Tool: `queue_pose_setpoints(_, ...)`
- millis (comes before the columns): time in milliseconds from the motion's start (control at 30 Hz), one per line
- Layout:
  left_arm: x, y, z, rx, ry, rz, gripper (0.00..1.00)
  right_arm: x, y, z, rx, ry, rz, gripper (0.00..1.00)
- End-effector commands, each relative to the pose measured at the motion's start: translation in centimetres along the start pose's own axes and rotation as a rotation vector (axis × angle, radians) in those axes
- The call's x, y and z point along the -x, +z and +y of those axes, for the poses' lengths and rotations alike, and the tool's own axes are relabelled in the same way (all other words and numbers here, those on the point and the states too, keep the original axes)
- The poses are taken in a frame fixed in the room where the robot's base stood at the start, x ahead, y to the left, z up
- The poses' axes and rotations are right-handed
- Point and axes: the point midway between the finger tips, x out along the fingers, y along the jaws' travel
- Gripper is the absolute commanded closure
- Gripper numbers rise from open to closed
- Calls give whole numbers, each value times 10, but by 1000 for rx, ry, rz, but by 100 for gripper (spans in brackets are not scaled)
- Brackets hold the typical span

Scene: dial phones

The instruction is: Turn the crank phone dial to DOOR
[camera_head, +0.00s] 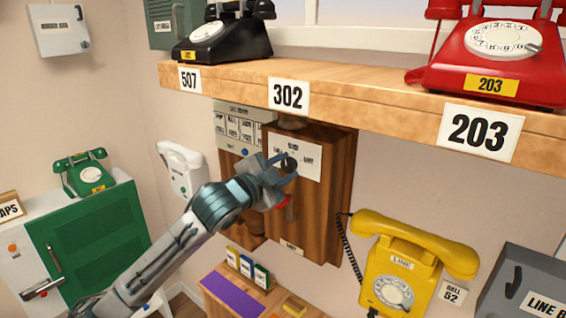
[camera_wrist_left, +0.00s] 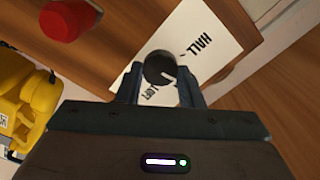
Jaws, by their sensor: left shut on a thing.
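The wooden crank phone (camera_head: 338,180) hangs on the wall below the shelf. A white card (camera_head: 309,161) on its front carries printed words; in the wrist view the card (camera_wrist_left: 205,48) shows HALL, and a word by the gripper is partly hidden. I cannot make out DOOR. The round black dial knob (camera_head: 289,165) sits on the card; in the wrist view the knob (camera_wrist_left: 159,67) has a white pointer mark. My left gripper (camera_head: 282,168) is shut on the knob, one finger on each side, and covers part of the card. My right gripper is out of view.
A red handle (camera_wrist_left: 70,17) is close beside the gripper. The wooden shelf (camera_head: 370,95) overhangs above, with a black phone (camera_head: 240,42) and a red phone (camera_head: 500,55). A yellow phone (camera_head: 400,270) hangs at the right. A small stand with a purple top (camera_head: 232,294) is below.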

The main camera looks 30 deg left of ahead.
Motion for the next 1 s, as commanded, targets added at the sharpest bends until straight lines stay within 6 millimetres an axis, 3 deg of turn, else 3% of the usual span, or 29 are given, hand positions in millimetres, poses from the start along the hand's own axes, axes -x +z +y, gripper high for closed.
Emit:
queue_pose_setpoints(400,0,-1,0,-162,-2,1,89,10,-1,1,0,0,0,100)
queue_pose_setpoints(900,0,0,0,-178,-2,2,89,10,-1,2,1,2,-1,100)
queue_pose_setpoints(933,0,0,0,-178,-2,2,62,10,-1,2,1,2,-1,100)
queue_pose_setpoints(1000,0,0,0,-178,-2,1,49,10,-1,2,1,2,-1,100)
